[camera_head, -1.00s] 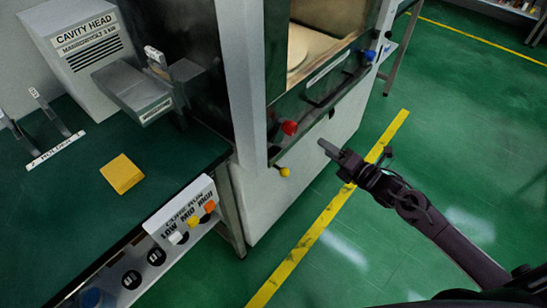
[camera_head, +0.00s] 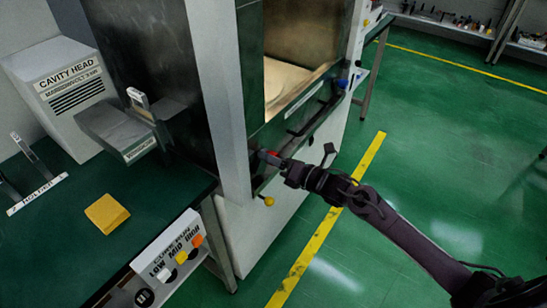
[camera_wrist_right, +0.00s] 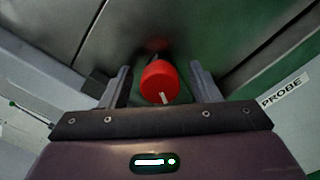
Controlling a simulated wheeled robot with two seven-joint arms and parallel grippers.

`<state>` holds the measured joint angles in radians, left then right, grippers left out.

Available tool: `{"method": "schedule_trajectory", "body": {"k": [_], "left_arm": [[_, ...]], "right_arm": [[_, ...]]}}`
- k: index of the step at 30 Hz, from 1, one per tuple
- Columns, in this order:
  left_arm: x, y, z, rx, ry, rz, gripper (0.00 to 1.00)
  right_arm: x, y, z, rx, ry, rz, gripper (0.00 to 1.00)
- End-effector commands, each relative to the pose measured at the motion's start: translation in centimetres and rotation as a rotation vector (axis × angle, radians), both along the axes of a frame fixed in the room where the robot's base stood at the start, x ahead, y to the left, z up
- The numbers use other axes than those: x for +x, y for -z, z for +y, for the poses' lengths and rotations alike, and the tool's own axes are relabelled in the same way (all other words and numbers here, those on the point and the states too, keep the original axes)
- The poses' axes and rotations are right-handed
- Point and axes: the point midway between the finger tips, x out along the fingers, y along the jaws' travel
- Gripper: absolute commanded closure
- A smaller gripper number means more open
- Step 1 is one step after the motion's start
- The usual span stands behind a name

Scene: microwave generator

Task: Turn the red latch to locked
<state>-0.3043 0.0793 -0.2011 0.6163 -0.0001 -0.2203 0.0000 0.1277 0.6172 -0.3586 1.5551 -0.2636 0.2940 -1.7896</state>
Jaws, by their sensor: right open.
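The red latch (camera_head: 273,153) sits on the front of the microwave generator cabinet, below the open chamber. In the right wrist view it is a round red knob (camera_wrist_right: 159,80) with a white mark at its lower edge. My right gripper (camera_head: 268,158) reaches it from the right and hides part of it in the head view. In the right wrist view the two fingers of this gripper (camera_wrist_right: 160,70) are apart, one on each side of the knob, with a gap on both sides. My left gripper is not in view.
A yellow knob (camera_head: 269,201) sits below the latch and a blue one (camera_head: 342,84) to its upper right. A PROBE label (camera_wrist_right: 284,91) is right of the gripper. A bench (camera_head: 70,245) with a yellow block (camera_head: 107,213) stands left.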

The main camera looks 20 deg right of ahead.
Motion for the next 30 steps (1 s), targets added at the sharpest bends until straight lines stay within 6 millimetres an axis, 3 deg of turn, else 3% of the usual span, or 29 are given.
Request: {"method": "schedule_trajectory", "body": {"k": [5,15,30], "left_arm": [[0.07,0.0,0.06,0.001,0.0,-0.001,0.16],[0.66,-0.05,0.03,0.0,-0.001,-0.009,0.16],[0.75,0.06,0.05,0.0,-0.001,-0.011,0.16]], "right_arm": [[-0.02,0.06,-0.01,-0.001,0.0,0.001,0.44],[-0.04,0.04,-0.01,0.0,-0.001,0.001,0.86],[-0.08,0.08,0.06,0.07,-0.002,0.055,0.87]]}}
